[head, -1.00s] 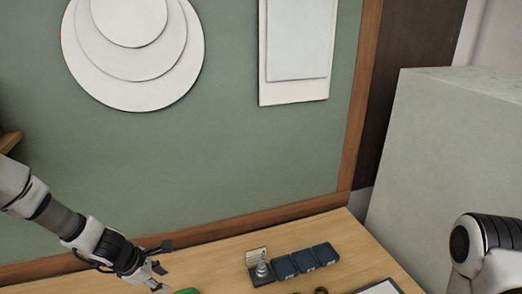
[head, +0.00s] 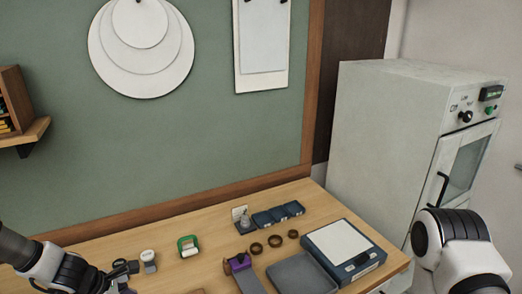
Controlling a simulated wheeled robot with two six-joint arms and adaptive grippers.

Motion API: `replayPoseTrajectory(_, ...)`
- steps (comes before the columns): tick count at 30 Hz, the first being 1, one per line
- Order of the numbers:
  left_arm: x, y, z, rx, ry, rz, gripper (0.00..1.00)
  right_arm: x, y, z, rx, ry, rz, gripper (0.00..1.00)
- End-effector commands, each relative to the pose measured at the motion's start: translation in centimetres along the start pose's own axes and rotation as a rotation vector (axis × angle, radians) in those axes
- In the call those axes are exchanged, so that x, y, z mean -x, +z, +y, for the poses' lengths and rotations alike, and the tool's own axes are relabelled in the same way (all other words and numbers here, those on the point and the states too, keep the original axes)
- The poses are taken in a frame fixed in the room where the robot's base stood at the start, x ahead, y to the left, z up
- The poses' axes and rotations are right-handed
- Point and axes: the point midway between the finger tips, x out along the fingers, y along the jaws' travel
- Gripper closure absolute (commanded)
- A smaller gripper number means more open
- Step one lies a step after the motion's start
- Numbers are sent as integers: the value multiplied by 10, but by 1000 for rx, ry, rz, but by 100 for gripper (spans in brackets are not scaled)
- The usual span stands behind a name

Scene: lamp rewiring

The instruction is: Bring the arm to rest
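My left arm comes in from the lower left, and its gripper (head: 122,277) is low over the left part of the wooden table, partly cut by the bottom edge. Its fingers are dark and small, and I cannot tell whether they are apart. A small grey-white item (head: 149,260) stands just right of it. My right arm shows only as white and black links at the lower right; its gripper is out of view.
On the table (head: 205,215) are a green item (head: 188,246), dark blue boxes (head: 277,214), several brown rings (head: 275,241), a purple item (head: 240,262), a grey tray (head: 298,275) and a white-topped device (head: 340,243). A tall grey cabinet (head: 385,130) stands at the right. A shelf (head: 28,131) is at the left.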

Motion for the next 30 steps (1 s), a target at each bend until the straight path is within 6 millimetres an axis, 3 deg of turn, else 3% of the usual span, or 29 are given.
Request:
replayPoseTrajectory(8, -27, -27, -57, -380, -112, 177, 59, 0, 0, 0, 0, 0, 0, 60)
replayPoseTrajectory(14, -47, -51, -115, -825, -247, 292, 59, 0, 0, 0, 0, 0, 0, 60)
replayPoseTrajectory(20, -63, -66, -189, -1394, -410, 286, 59, 0, 0, 0, 0, 0, -1, 60)
replayPoseTrajectory(27, -70, -62, -291, -2006, -536, 39, 59, 0, 0, 0, 0, 0, -1, 60)
replayPoseTrajectory(30, -109, -77, -296, -2013, -523, 39, 59, -43, 0, 0, 0, 0, 1, 60)
